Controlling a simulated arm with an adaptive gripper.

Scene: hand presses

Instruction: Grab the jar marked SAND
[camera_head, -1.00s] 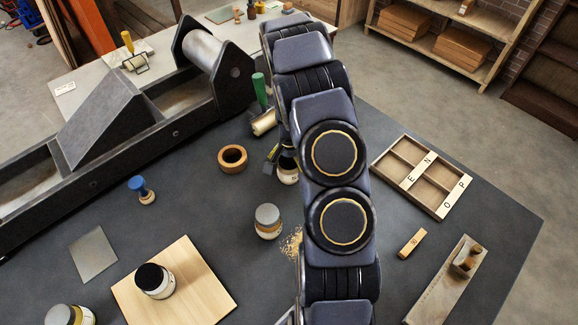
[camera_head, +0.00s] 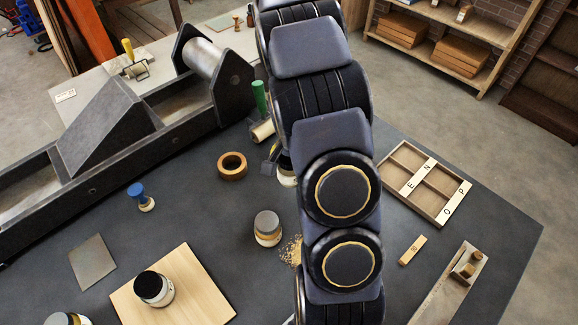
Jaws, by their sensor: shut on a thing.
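No label reading SAND is legible, so I cannot tell which jar is the one marked so. A jar with a grey lid (camera_head: 267,226) stands upright on the dark table. A jar with a black lid (camera_head: 153,287) stands on a pale wooden board. Another jar (camera_head: 287,175) is partly hidden behind my arm. A further jar (camera_head: 66,319) is cut off at the bottom left edge. My arm crosses the picture from top to bottom, right of centre.
Tan grains (camera_head: 291,249) lie beside the grey-lidded jar. A press (camera_head: 150,115) fills the left back. A wooden ring (camera_head: 232,165), a blue-handled stamp (camera_head: 139,196), a metal plate (camera_head: 91,262), the pale board (camera_head: 205,290) and a lettered tray (camera_head: 424,182) lie around.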

